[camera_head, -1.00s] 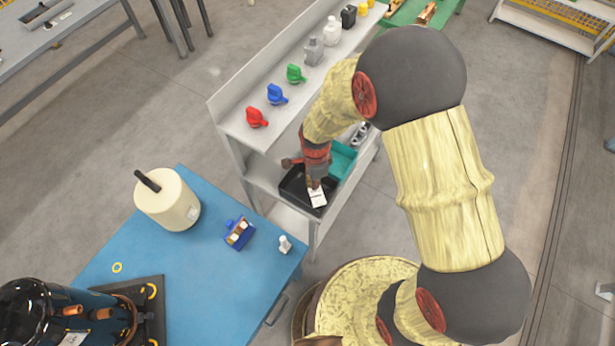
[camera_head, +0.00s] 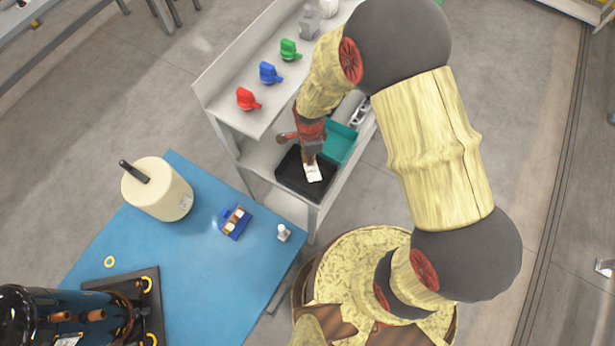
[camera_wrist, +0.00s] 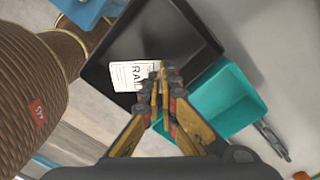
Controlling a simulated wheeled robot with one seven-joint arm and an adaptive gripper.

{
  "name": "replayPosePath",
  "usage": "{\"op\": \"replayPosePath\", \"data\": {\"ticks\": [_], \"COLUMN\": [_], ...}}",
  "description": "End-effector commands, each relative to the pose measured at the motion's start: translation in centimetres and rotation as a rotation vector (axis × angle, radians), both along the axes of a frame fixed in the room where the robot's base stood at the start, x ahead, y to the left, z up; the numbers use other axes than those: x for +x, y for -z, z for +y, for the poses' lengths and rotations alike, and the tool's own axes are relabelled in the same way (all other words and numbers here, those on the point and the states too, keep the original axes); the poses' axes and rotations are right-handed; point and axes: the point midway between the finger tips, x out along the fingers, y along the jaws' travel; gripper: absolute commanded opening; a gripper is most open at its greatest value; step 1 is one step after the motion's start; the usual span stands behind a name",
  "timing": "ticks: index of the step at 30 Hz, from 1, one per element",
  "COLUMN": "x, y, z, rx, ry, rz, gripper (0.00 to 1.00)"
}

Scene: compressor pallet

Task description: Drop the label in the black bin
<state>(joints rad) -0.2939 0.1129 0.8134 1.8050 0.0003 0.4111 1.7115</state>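The label (camera_wrist: 134,76) is a small white card with dark print. In the wrist view it is at the tips of my gripper (camera_wrist: 161,82), whose fingers are closed together at its edge. The black bin (camera_wrist: 160,35) is a shallow open tray on the lower shelf. The label is over the bin's inside; I cannot tell how high above its floor. In the head view the label (camera_head: 313,173) hangs below my gripper (camera_head: 309,160), within the outline of the black bin (camera_head: 290,181).
A teal bin (camera_head: 337,141) stands beside the black bin. Red (camera_head: 247,99), blue (camera_head: 269,73) and green (camera_head: 290,50) objects stand on the shelf above. The blue table (camera_head: 190,270) in front holds a cream container (camera_head: 160,190) and a blue box-like item (camera_head: 235,222).

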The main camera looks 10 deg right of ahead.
Motion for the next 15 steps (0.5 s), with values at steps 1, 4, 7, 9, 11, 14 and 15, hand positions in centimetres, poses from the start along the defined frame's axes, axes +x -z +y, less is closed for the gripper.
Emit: {"op": "replayPosePath", "data": {"ticks": [1, 4, 7, 9, 11, 14, 15], "x": [0.04, 0.06, 0.06, 0.06, 0.05, 0.05, 0.05], "y": [0.43, 0.54, 0.47, 0.45, 0.45, 0.45, 0.45], "z": [0.01, 0.01, 0.01, 0.01, 0.01, 0.01, 0.01], "rx": [0.0, 0.0, 0.0, 0.0, 0.0, 0.0, 0.0], "ry": [0.0, 0.0, 0.0, 0.0, 0.0, 0.0, 0.0], "rz": [-0.001, -0.001, -0.001, -0.001, -0.001, -0.001, -0.001], "gripper": [0.0, 0.0, 0.0, 0.0, 0.04, 0.1, 0.12]}}
